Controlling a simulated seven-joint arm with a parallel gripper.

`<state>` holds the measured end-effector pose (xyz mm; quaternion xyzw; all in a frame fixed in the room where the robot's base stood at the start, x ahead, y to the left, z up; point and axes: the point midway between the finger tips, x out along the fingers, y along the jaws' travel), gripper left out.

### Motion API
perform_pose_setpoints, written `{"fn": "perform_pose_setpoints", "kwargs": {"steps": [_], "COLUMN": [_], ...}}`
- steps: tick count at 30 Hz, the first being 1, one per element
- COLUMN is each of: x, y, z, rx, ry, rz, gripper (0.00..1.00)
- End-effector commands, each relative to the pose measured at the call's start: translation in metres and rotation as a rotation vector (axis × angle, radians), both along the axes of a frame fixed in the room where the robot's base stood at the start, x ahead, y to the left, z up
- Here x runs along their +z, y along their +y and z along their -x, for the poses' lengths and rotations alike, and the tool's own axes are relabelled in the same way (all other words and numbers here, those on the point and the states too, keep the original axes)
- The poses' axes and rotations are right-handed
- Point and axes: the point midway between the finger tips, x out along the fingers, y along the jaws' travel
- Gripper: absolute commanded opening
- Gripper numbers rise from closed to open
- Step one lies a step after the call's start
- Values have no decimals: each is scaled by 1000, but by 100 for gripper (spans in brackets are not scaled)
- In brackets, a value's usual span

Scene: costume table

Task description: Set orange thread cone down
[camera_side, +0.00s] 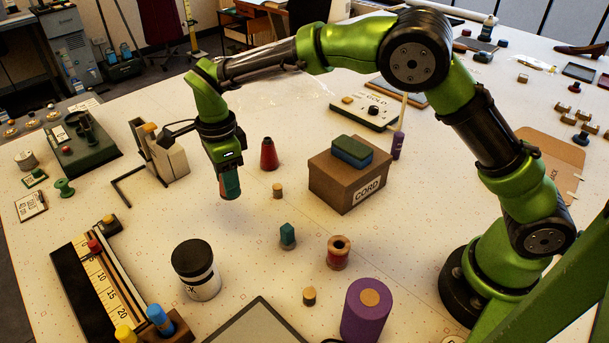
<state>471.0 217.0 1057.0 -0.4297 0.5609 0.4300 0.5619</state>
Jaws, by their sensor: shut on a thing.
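My gripper (229,182) points down over the left middle of the table, to the left of the red cone. A red thread cone (269,156) stands upright, apart from my gripper.
A brown CORD box (336,189) with green and blue blocks on top stands to the right. A beige device (166,158) is at left. Bare table surrounds my gripper.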

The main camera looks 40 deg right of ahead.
Motion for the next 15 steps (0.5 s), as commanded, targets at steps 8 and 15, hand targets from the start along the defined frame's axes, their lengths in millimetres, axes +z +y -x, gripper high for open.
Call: {"fn": "perform_pose_setpoints", "kwargs": {"steps": [8, 15], "x": [-49, -78], "y": [-1, -1], "z": [0, 1], "rx": [-1, -2], "ry": [2, 6], "rz": [1, 2], "gripper": [12, 12]}}
